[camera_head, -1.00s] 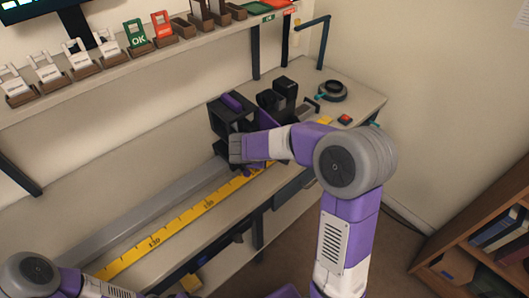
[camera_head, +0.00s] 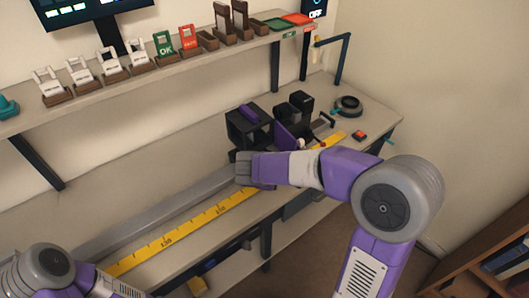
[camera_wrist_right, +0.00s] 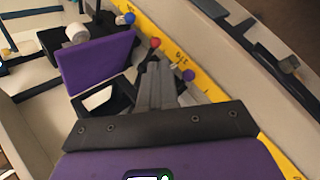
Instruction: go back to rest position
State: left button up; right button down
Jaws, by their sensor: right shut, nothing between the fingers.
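My right arm (camera_head: 335,175) reaches in from the lower right across the front of the bench. Its gripper (camera_head: 243,168) is near the front of the black and purple device, over the rail and yellow scale. In the right wrist view the grey fingers (camera_wrist_right: 155,75) are together and empty, beside a purple plate (camera_wrist_right: 98,50) and above the yellow scale (camera_wrist_right: 205,85). My left arm (camera_head: 75,275) shows at the lower left corner; its gripper is outside the view.
The black and purple device (camera_head: 248,127) and black blocks (camera_head: 293,107) stand on the bench. A round black base (camera_head: 348,106) and red button (camera_head: 360,134) are at the right end. A shelf (camera_head: 150,77) with card holders runs above.

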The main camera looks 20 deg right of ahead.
jog(key=s+a+f+m+g+y, duration=0.1)
jog(key=s+a+f+m+y, duration=0.2)
jog(key=f, duration=0.8)
jog(key=s+a+f+m+g+y, duration=0.2)
jog(key=s+a+f+m+y, duration=0.2)
jog(key=s+a+f, duration=0.3)
jog(key=s+a+f+m+g+y, duration=0.1)
jog(key=s+a+f+m+y, duration=0.2)
jog(key=f, duration=1.2)
jog(key=s+a+m, duration=0.2)
jog(key=s+a, duration=0.1)
jog(key=s, duration=0.2)
jog(key=shift+s+m+g+y, duration=0.25)
jog(key=shift+m+g+y, duration=0.05)
jog(key=shift+m, duration=0.1)
